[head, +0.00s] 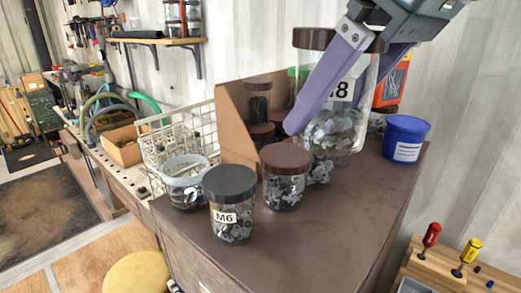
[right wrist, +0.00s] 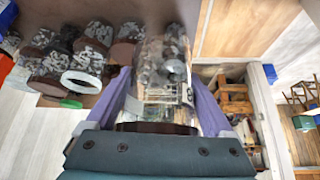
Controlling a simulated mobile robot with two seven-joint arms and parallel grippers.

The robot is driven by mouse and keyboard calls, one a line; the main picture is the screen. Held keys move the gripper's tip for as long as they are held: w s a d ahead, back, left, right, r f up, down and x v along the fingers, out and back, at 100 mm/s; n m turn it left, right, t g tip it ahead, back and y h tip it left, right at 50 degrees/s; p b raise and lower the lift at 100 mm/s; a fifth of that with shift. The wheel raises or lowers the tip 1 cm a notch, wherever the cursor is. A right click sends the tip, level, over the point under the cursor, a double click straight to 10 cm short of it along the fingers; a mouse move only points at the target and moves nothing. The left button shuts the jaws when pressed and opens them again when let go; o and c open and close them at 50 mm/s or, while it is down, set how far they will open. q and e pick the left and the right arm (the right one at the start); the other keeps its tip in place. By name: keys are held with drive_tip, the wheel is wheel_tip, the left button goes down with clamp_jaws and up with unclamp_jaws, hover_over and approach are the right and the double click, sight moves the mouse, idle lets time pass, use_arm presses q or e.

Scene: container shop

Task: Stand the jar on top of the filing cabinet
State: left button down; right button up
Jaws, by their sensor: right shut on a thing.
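A clear jar (head: 346,128) with a brown lid, an M8 label and grey metal pieces inside is between the purple fingers of my right gripper (head: 335,105). The gripper is shut on it and the jar looks upright. The right wrist view shows the jar (right wrist: 166,72) between both fingers, its brown lid nearest the palm. In the head view it appears over the back of the brown cabinet top (head: 330,215); I cannot tell whether its base touches anything. My left gripper is not in view.
On the cabinet top stand an M6 jar (head: 231,210), a brown-lidded jar (head: 285,180), an open clear tub (head: 185,185), a cardboard box (head: 236,130) and a blue tub (head: 405,140). A white wire basket (head: 180,140) is at left. The right front of the top is clear.

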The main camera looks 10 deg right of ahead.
wheel_tip(320, 180, down, 15)
drive_tip(key=p, duration=0.3)
drive_tip(key=shift+f, duration=0.15)
wheel_tip(320, 180, down, 4)
drive_tip(key=shift+r+p, duration=0.1)
drive_tip(key=shift+p, duration=0.3)
drive_tip(key=shift+f, duration=0.3)
drive_tip(key=shift+f, duration=0.15)
drive_tip(key=o, duration=1.5)
